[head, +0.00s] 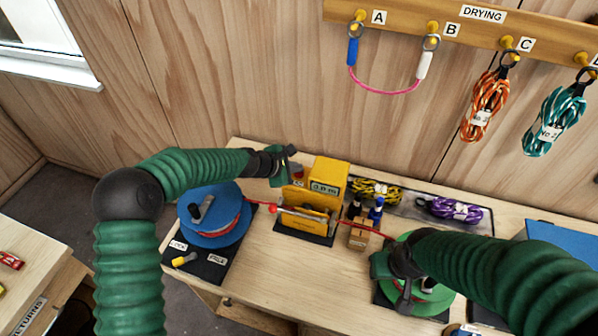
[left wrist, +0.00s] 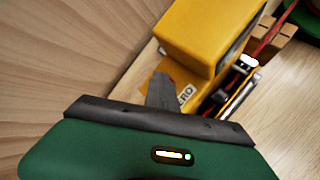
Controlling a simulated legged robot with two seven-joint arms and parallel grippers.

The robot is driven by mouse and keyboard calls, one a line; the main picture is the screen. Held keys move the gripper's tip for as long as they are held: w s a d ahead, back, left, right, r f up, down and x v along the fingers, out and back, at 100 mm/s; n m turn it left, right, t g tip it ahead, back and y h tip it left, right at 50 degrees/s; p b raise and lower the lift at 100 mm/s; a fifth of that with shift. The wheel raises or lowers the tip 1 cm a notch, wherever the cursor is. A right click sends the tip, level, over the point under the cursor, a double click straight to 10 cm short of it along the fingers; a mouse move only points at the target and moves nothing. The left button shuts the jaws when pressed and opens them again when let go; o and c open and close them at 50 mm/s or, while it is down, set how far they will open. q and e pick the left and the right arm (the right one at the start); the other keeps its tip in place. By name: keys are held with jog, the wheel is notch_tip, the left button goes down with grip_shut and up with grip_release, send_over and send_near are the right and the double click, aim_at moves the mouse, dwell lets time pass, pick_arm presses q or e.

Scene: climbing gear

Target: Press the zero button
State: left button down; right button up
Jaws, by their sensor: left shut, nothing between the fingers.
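A yellow meter box (head: 327,177) with a small display stands on the bench, with a rope running through its lower part. The zero button, a small red piece (head: 298,171), is at the box's left end, largely hidden by my left gripper (head: 286,167). The left gripper is shut and empty, its tip at that end of the box. In the left wrist view the fingers (left wrist: 161,92) lie over the red patch beside a partly covered label (left wrist: 186,95) ending in "ERO". I cannot tell whether they touch the button. My right gripper (head: 400,278) is at the green reel (head: 430,296).
A blue reel (head: 214,216) with a crank stands left of the meter, on a black base with a yellow lever. A tray (head: 402,203) with coiled ropes lies behind. Ropes hang from the wall rail (head: 463,30).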

aim_at(296, 175)
pick_arm(q)
jog(key=shift+r+p, duration=0.5)
jog(key=shift+r, duration=0.25)
jog(key=shift+r, duration=0.1)
notch_tip(296, 175, up, 5)
jog(key=p, duration=0.4)
dwell(0.3)
